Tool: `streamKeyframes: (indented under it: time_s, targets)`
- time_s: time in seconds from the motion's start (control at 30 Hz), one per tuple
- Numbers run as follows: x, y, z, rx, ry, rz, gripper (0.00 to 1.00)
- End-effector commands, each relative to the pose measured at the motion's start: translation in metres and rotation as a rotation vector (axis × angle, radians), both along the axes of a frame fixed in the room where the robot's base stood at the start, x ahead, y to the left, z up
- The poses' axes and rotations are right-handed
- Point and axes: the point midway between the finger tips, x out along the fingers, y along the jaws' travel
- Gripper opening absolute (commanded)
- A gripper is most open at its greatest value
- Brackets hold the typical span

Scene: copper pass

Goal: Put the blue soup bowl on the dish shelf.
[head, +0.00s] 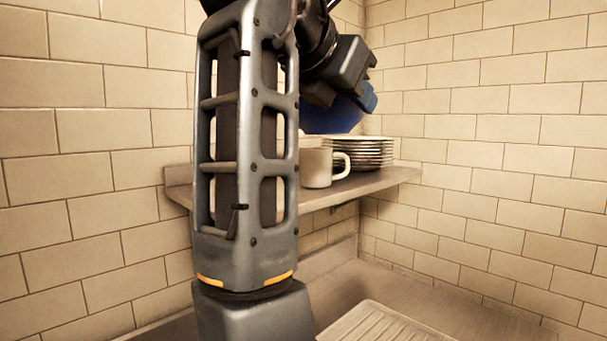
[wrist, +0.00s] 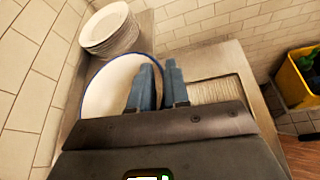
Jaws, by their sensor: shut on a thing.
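The blue soup bowl (head: 331,117) is mostly hidden behind my arm in the head view. Its blue outside shows just above the height of the plates and mug. In the wrist view the bowl (wrist: 104,93) shows its white inside and blue rim. My gripper (wrist: 158,68) is shut on the bowl's right wall, with its blue fingers at the rim. In the head view my gripper (head: 368,98) is partly visible at the bowl's right. The dish shelf (head: 385,184) is on the tiled wall below the bowl. I cannot tell the exact gap between them.
A stack of white plates (head: 362,153) stands on the shelf; it also shows in the wrist view (wrist: 110,30). A white mug (head: 318,168) stands left of the plates. A ribbed drainboard (head: 375,325) lies below. A yellow bin (wrist: 300,80) is at the far right in the wrist view.

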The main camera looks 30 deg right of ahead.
Motion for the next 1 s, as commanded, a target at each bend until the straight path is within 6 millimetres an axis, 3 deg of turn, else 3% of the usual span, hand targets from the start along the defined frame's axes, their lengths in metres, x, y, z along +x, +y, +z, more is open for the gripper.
streamKeyframes:
  time_s: [0.17, 0.63, 1.0]
  targets:
    - [0.007, 0.01, -0.006, -0.002, 0.003, 0.002, 0.0]
    - [0.061, 0.083, -0.059, -0.003, 0.003, 0.002, 0.0]
    - [0.069, 0.094, -0.084, -0.001, 0.001, 0.0, 0.0]
